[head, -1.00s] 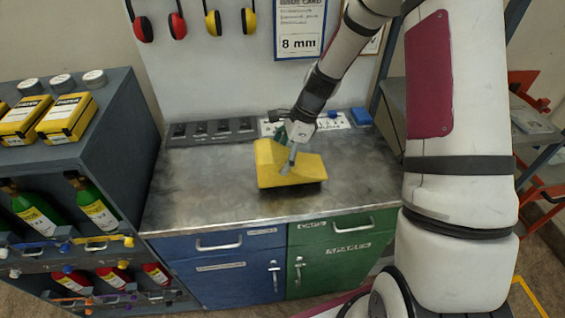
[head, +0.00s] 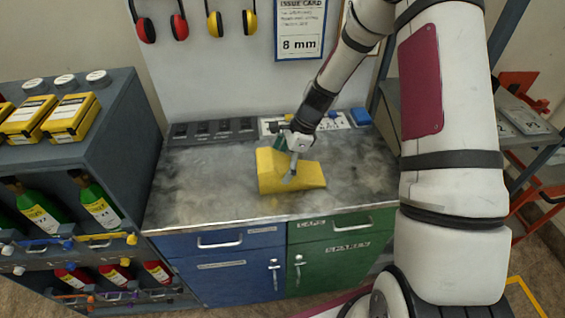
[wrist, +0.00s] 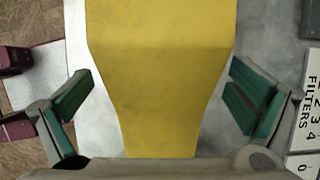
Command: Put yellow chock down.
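The yellow chock (head: 308,176) rests on the metal worktop (head: 215,205), near the middle and above the cabinet doors. It has a raised block at its left end and a lower part to the right. In the wrist view the chock (wrist: 160,60) runs between the green finger pads (wrist: 163,95). The pads stand spread, with narrow gaps showing beside the chock. My gripper looks open around it.
A grey bottle rack (head: 120,120) stands left. The worktop left of the chock is clear.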

